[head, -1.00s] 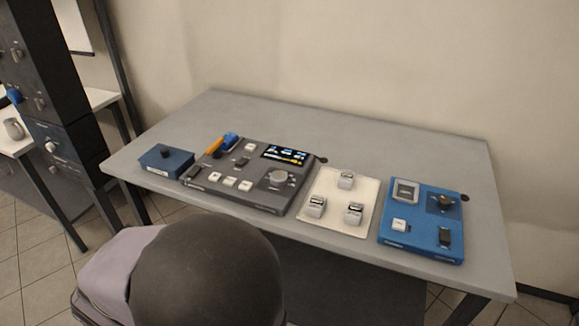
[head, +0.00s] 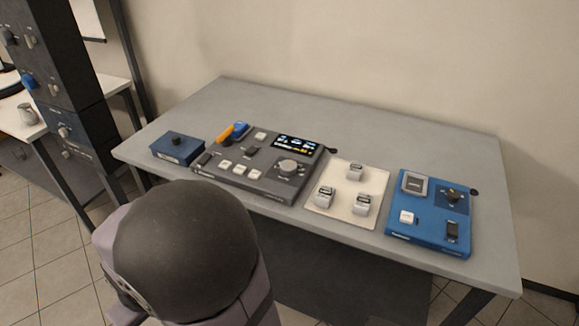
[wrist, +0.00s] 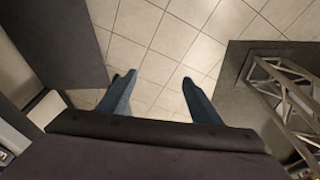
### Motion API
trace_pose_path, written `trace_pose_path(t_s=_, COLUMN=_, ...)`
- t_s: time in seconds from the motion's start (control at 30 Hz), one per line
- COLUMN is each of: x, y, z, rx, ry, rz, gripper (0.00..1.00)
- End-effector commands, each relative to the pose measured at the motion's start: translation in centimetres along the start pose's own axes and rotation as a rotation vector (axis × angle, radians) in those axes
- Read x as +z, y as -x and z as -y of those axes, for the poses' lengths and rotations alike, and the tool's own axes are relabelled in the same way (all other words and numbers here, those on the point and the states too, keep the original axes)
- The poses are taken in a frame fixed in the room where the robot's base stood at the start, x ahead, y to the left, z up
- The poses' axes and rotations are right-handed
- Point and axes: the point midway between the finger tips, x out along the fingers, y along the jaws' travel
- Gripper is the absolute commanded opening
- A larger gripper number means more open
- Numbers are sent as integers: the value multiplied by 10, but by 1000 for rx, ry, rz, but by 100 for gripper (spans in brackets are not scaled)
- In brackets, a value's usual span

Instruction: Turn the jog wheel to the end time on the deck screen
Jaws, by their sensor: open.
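The dark grey deck (head: 232,189) lies on the table, left of its middle. Its screen (head: 297,144) is lit at the upper right, with white and yellow marks too small to read. The round grey jog wheel (head: 290,167) sits below the screen and nothing covers it. My gripper (wrist: 156,82) shows only in the wrist view, open and empty, its two blue-grey fingers apart above the tiled floor. It is away from the deck, which is not in the wrist view. In the head view, my dark rounded arm part stands in front of the table.
On the grey table (head: 420,135), a small blue box (head: 177,149) is left of the deck. A cream board (head: 341,197) with grey blocks and a blue panel (head: 429,238) are to its right. The table's back is clear. A metal truss (wrist: 290,90) shows in the wrist view.

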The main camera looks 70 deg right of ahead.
Motion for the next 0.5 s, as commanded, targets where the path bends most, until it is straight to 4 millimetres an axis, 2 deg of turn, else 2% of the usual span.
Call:
trace_pose_path(t_s=0.1, x=-40, y=-6, z=-35, rx=26, ry=-142, rz=-152, gripper=59)
trace_pose_path(t_s=0.17, x=-59, y=-7, z=-57, rx=50, ry=-213, rz=-237, gripper=59)
trace_pose_path(t_s=0.3, x=-94, y=-1, z=-120, rx=135, ry=-371, rz=-436, gripper=59)
trace_pose_path(t_s=0.4, x=-107, y=11, z=-172, rx=221, ry=-475, rz=-574, gripper=59)
trace_pose_path(t_s=0.5, x=-109, y=28, z=-226, rx=328, ry=-569, rz=-706, gripper=59)
